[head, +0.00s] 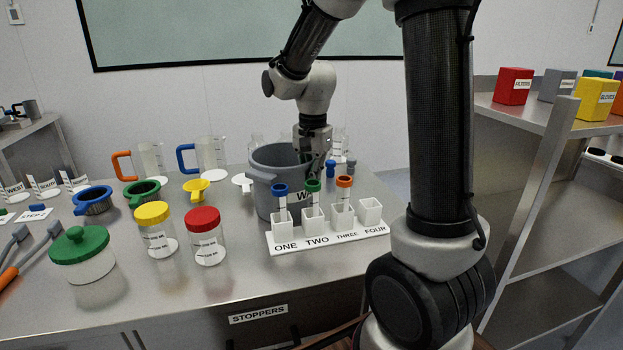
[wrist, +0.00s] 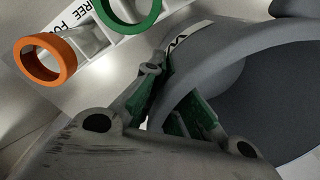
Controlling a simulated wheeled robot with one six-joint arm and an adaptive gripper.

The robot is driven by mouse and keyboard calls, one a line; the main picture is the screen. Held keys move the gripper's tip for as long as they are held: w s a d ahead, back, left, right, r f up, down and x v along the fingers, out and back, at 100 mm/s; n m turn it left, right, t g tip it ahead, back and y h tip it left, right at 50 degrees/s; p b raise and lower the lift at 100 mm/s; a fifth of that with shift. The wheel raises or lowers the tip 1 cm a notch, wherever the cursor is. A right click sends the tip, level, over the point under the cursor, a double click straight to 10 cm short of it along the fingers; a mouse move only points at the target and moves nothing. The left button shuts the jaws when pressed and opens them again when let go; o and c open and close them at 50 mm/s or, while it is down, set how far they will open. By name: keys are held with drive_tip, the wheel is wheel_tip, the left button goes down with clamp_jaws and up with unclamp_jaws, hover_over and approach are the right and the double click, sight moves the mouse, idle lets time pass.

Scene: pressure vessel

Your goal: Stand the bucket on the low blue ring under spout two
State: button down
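The grey bucket (head: 275,187) stands upright at the back right of the steel bench, behind the ONE-to-FOUR rack. It has a side lug at its left and a label starting "WA", partly hidden by the rack's tubes. In the wrist view its grey wall and rim (wrist: 235,65) fill the right side. My gripper (head: 318,165) reaches down at the bucket's right rim. In the wrist view its green-padded fingers (wrist: 165,108) straddle the rim; whether they press on the wall is unclear. Spout two and its low blue ring are not recognisable in either view.
Jars with yellow (head: 152,213), red (head: 202,219) and green (head: 78,245) lids, funnels and measuring jugs (head: 212,160) stand to the left. Shelving (head: 525,112) with coloured boxes is at right.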

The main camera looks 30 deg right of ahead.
drive_tip(key=shift+f, duration=0.15)
drive_tip(key=c, duration=1.6)
unclamp_jaws()
drive_tip(key=shift+c, duration=0.2)
